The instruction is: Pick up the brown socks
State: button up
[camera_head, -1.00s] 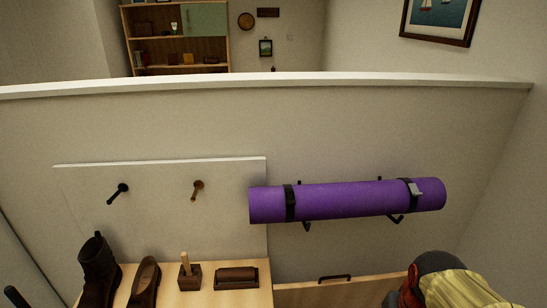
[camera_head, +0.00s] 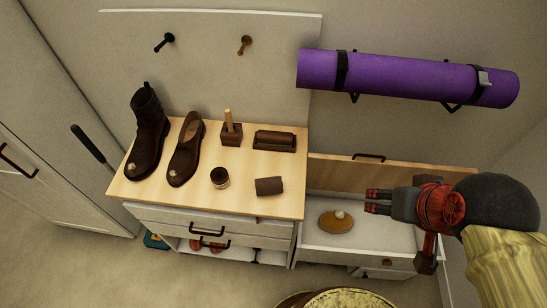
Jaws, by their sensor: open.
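I cannot tell for sure which thing is the brown socks. A small dark brown roll (camera_head: 269,186) lies at the front right of the wooden cabinet top. A tan-brown oval thing with a pale bump (camera_head: 335,222) lies in the open white drawer (camera_head: 385,237) on the right. My gripper (camera_head: 370,202) is open and points left above this drawer, to the right of the oval thing and apart from it. Nothing shows between its fingers.
The cabinet top (camera_head: 228,196) also holds a tall boot (camera_head: 148,135), a shoe (camera_head: 187,150), two brushes and a small tin (camera_head: 220,177). A purple mat (camera_head: 405,78) hangs above the drawer. A rounded yellowish top (camera_head: 345,299) stands at the bottom edge.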

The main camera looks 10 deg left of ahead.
aim_at(272, 185)
jog(key=j+z, duration=0.1)
jog(key=j, duration=2.75)
